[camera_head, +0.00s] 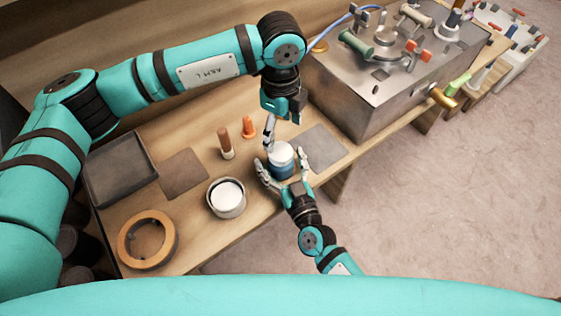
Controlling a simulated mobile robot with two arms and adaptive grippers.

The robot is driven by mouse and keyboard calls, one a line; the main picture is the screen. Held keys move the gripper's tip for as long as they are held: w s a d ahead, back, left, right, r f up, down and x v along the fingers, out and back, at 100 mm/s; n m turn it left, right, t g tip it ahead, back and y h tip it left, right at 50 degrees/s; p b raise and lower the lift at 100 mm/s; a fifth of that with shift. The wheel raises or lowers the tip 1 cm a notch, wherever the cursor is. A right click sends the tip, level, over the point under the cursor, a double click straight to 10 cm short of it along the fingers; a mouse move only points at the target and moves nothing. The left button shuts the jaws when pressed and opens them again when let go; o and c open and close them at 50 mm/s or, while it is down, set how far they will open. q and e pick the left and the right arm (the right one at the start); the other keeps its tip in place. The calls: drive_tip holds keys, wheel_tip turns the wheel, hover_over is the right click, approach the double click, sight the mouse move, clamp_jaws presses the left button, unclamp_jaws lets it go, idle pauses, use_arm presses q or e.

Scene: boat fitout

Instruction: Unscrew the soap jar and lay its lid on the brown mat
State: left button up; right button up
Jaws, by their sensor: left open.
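The soap jar (282,171) stands upright on the bench, with a blue body and a white lid (280,153) on top. My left gripper (268,148) points down at the jar's back left edge. It is open, and its fingers partly overlap one another in this view. My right gripper (282,167) comes from the front, with one finger on each side of the jar's body. Whether those fingers press on the jar or stand slightly apart from it, I cannot tell. The brown mat (183,171) lies flat and bare to the left.
A metal pot with a white top (226,198) stands left of my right gripper. Brown (225,142) and orange (249,127) handled items stand behind. A grey tray (121,168), a wooden ring (147,243), a grey mat (322,148) and a metal fixture box (385,90) surround the area.

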sight(280, 151)
clamp_jaws()
use_arm(q)
drive_tip(key=m, duration=0.3)
drive_tip(key=shift+m, duration=0.4)
drive_tip(key=m, duration=1.6)
drive_tip(key=shift+m, duration=0.4)
drive_tip(key=m, duration=1.2)
drive_tip(key=shift+m, duration=0.3)
drive_tip(key=m, duration=1.2)
drive_tip(key=shift+m, duration=0.4)
drive_tip(key=m, duration=0.3)
drive_tip(key=shift+m, duration=0.4)
drive_tip(key=m, duration=0.4)
drive_tip(key=shift+f, duration=4.05)
